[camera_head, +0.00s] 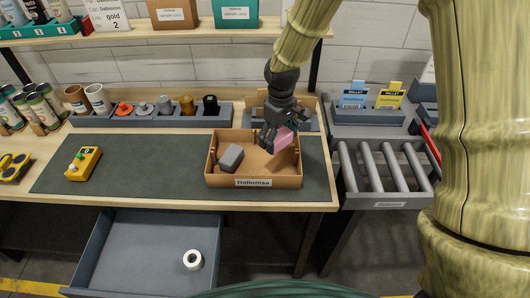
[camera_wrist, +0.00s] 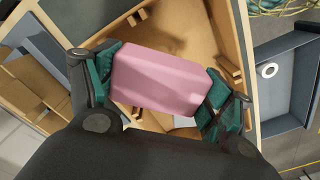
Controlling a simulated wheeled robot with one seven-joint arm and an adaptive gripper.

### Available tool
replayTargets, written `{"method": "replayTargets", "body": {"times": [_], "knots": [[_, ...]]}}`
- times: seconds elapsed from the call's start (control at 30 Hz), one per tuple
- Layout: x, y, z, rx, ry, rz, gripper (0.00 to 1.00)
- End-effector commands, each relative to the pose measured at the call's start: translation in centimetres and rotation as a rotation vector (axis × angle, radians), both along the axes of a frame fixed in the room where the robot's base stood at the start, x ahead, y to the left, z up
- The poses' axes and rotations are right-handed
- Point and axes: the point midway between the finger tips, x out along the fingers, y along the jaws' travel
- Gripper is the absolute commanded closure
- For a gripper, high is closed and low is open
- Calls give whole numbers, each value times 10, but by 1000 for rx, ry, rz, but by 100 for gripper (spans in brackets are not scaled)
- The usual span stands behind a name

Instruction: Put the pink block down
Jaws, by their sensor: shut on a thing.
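A pink block (camera_head: 284,139) is in my gripper (camera_head: 272,136), above the right part of an open brown box (camera_head: 254,182) labelled "Daliomaa". In the wrist view the pink block (camera_wrist: 162,78) is clamped between the two green-padded fingers of my gripper (camera_wrist: 163,85). It looks slightly tilted, with the box interior (camera_wrist: 198,30) behind it. A grey block (camera_head: 231,157) lies in the left part of the box. In the head view my gripper partly covers the pink block. I cannot tell whether the block touches the box floor.
The box stands on a dark mat (camera_head: 130,180) near the table's right side. A yellow device (camera_head: 84,163) lies on the left. A grey rack (camera_head: 150,118) with several stampers stands behind. An open drawer (camera_head: 140,255) holds a white roll (camera_head: 193,260). A roller stand (camera_head: 385,172) is at right.

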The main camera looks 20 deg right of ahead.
Motion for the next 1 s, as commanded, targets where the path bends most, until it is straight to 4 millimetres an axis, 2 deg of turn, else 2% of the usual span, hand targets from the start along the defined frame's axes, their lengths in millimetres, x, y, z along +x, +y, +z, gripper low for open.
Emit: {"method": "replayTargets", "body": {"times": [0.3,0.53,0.8,1.0], "knots": [[6,1,-42,0,9,1,33],[6,1,-53,0,9,1,33],[6,1,-81,-1,10,2,33],[6,1,-89,0,7,2,33]]}}
